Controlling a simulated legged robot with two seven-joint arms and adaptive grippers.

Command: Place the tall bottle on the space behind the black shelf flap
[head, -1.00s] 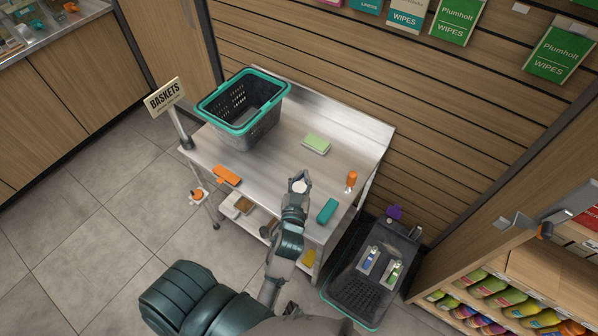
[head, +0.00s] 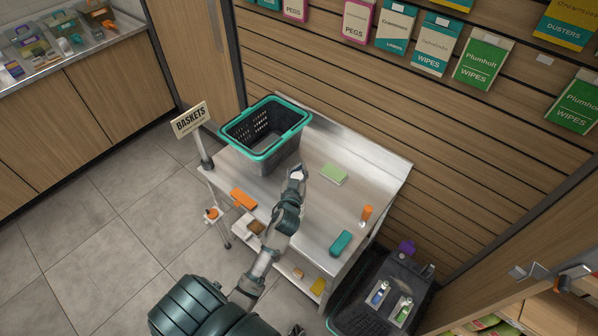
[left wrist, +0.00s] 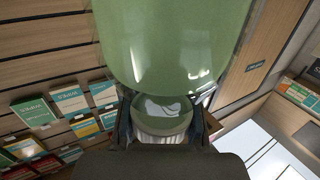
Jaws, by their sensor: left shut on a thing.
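My left gripper (head: 297,176) shows over the steel table, just right of the basket's near corner in the head view. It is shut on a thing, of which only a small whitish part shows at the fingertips. In the left wrist view, a large glossy pale green body (left wrist: 170,40) fills the upper middle, right beyond the fingers (left wrist: 163,125). It looks like the tall bottle, seen very close, with a pale round end between the fingers. Its full outline is cut off. I cannot make out the black shelf flap. My right gripper is not in view.
A dark basket with a teal rim (head: 262,152) stands on the table (head: 310,215). A green block (head: 333,174), orange bar (head: 243,198), teal item (head: 340,242) and orange item (head: 366,214) lie around. A "BASKETS" sign (head: 190,119) stands left. A slatted wall (head: 360,105) rises behind.

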